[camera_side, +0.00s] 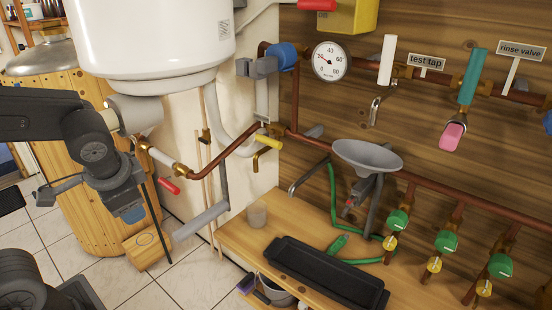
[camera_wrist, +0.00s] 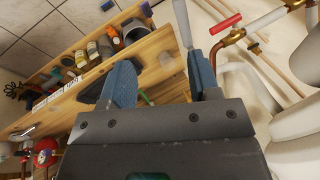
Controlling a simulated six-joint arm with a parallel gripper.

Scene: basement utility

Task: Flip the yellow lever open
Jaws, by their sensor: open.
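The yellow lever (camera_side: 269,142) is a short handle on a small brass tap, where the slanting copper pipe meets the wall corner in the side view. It points right and slightly down, with the tap's spout just below it. I cannot make it out in the wrist view. My gripper (camera_side: 131,213) is at the left of the side view, well apart from the lever, below and left of it. In the wrist view my gripper (camera_wrist: 160,82) shows two blue fingers spread apart with nothing held between them.
A red lever (camera_side: 168,186) on the same pipe lies between my gripper and the yellow lever; it also shows in the wrist view (camera_wrist: 225,23). A white tank (camera_side: 150,40) hangs above. A wooden bench (camera_side: 236,236) holds a black tray (camera_side: 325,272) and a cup (camera_side: 257,213).

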